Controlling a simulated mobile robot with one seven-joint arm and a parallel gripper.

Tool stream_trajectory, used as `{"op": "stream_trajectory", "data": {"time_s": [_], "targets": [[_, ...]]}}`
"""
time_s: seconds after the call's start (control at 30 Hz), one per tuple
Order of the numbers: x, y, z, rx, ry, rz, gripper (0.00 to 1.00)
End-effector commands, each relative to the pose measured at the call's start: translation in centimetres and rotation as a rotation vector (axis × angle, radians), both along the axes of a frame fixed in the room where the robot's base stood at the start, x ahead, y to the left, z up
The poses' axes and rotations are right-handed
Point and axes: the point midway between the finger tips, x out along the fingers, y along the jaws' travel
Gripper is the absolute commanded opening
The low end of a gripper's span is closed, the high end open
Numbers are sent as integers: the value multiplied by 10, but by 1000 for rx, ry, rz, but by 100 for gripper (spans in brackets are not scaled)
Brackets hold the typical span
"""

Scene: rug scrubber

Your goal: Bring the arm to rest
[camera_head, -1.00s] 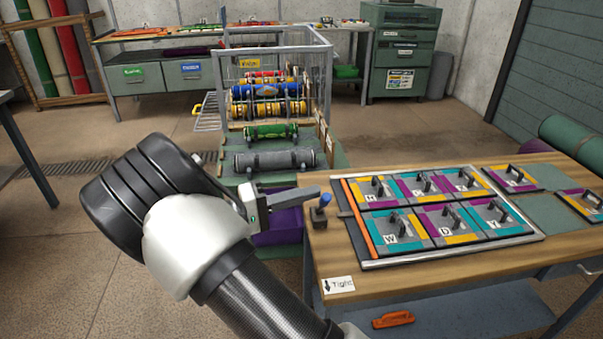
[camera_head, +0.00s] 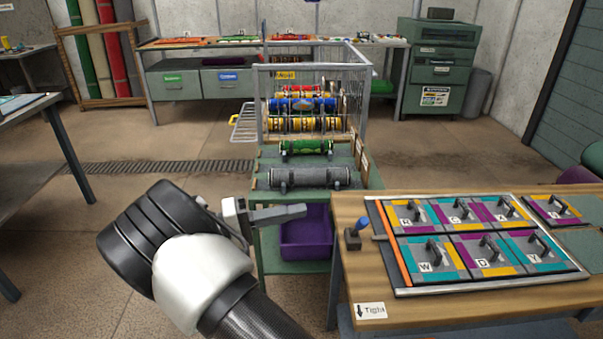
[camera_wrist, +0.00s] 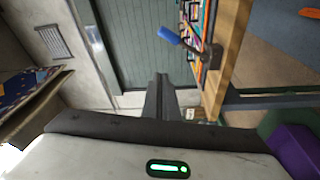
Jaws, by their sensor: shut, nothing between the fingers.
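My gripper (camera_head: 300,212) extends to the right from my arm in the lower left of the head view. Its fingers are together and nothing is between them. In the wrist view my gripper (camera_wrist: 159,80) also shows shut and empty. It is in the air left of the wooden workbench (camera_head: 350,265), apart from it. A blue-knobbed lever (camera_head: 353,240) at the bench's left edge is just right of the fingertips; it also shows in the wrist view (camera_wrist: 185,42).
The bench holds a framed board of lettered coloured tiles (camera_head: 398,290). A green stand with rollers (camera_head: 310,176) and a wire cage (camera_head: 355,75) is behind my gripper. A purple bin (camera_head: 306,236) sits below. Another table (camera_head: 25,115) is at the left. Open floor lies between.

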Motion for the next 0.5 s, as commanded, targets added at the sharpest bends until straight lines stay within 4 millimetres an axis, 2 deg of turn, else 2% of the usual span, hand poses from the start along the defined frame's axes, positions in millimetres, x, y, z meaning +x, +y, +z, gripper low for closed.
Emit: {"op": "stream_trajectory", "data": {"time_s": [0.13, 0.27, 0.4, 0.5], "targets": [[-2, -15, 6, 53, 30, -37, 0], [-12, -51, 18, 203, 115, -117, 0], [-34, -92, 29, 430, 222, -195, 0], [-54, -113, 37, 595, 278, -221, 0]]}}
